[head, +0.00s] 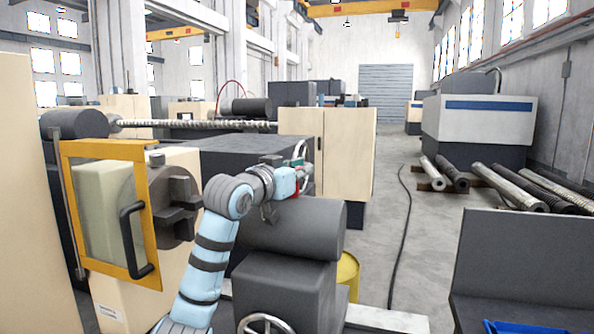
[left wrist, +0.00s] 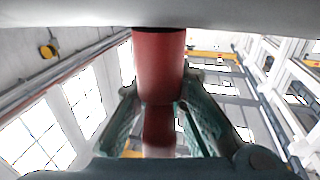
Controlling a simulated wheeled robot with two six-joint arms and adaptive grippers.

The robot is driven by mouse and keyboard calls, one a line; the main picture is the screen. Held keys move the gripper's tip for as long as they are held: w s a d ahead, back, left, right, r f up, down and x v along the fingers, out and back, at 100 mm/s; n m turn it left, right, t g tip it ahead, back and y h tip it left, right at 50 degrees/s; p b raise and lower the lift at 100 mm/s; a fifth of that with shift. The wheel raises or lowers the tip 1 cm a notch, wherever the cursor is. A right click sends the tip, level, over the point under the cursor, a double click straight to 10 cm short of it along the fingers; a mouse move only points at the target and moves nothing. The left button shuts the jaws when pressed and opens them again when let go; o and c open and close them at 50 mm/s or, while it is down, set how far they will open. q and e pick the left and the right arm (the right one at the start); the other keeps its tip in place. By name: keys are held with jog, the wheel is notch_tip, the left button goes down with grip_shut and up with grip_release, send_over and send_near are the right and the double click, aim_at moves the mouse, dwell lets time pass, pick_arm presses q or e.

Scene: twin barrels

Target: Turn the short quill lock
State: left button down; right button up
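The tailstock, a dark grey block with a rounded quill barrel (head: 290,232), stands in the middle of the head view. My light-blue left arm reaches over it. My left gripper (head: 303,178) is at the barrel's top, beside a small red part (head: 310,191), mostly hidden by the gripper. In the left wrist view a red cylindrical grip (left wrist: 159,70) stands between the two fingers of my left gripper (left wrist: 161,97). The fingertips appear to press on both its sides. The lock's base is hidden. My right gripper is not in view.
A handwheel (head: 265,325) sits at the tailstock's front. A chuck (head: 177,203) and yellow-framed guard (head: 110,215) stand left. A yellow drum (head: 347,275) is behind the tailstock. A dark panel (head: 525,258) with a blue bin (head: 515,326) stands right. Floor between is open, crossed by a cable.

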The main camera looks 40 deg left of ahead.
pick_arm(q)
jog(key=shift+a+r+n+g+y+p, duration=0.15)
jog(key=shift+n+y+p, duration=0.35)
jog(key=shift+y+p, duration=0.3)
jog(key=shift+a+r+n+g+y+p, duration=0.15)
jog(key=shift+n+y+p, duration=0.35)
jog(key=shift+y+p, duration=0.25)
jog(key=shift+f+n+y, duration=0.15)
jog(key=shift+n+y, duration=0.15)
jog(key=shift+y, duration=0.15)
jog(key=shift+s+a+f, duration=0.1)
jog(key=c, duration=1.6)
grip_release()
jog(key=shift+a, duration=0.1)
jog(key=v, duration=1.2)
jog(key=shift+d, duration=0.2)
